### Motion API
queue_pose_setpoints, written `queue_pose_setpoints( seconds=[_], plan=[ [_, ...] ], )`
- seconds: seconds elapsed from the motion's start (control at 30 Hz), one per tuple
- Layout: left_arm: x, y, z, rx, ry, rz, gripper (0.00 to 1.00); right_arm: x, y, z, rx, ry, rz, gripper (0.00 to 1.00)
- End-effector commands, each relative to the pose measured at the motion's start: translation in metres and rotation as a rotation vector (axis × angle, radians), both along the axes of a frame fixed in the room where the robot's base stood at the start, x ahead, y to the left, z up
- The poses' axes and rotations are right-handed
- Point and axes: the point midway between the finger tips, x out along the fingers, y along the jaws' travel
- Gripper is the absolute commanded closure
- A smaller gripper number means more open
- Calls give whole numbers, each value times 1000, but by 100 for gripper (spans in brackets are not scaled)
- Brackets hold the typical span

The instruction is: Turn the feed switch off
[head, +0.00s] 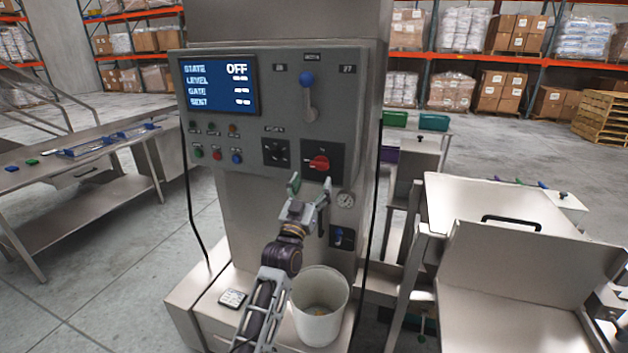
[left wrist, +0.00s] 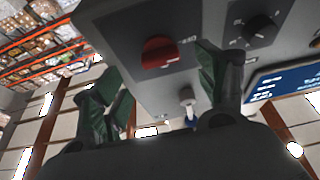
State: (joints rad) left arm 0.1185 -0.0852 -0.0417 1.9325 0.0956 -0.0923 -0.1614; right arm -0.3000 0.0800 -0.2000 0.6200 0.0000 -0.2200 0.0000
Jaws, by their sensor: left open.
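The grey control panel (head: 275,110) carries a red rotary switch (head: 319,163) on a dark plate at its lower right. Its label is too small to read, so I cannot tell for sure that it is the feed switch. The red knob also shows in the left wrist view (left wrist: 158,52). The display (head: 218,84) reads STATE OFF. My left gripper (head: 309,188) is open and empty, just below and in front of the red switch. In the left wrist view its green-padded fingers (left wrist: 158,78) are spread, with the knob beyond and between them, apparently untouched. My right gripper is not in view.
A black selector knob (head: 276,152) sits left of the red switch, and a blue-tipped lever (head: 308,90) is above. Steel tables flank the cabinet.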

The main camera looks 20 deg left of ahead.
Motion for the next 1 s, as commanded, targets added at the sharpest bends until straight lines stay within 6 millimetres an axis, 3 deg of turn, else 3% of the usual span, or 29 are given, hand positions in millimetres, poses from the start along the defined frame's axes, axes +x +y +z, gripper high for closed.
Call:
queue_pose_setpoints(
  seconds=[0.6, 1.0],
  plan=[
    [-48, 1, -21, -1, 2, 0, 27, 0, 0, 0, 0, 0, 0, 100],
    [-61, 2, -26, -1, 1, 0, 27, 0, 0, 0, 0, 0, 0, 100]
  ],
)
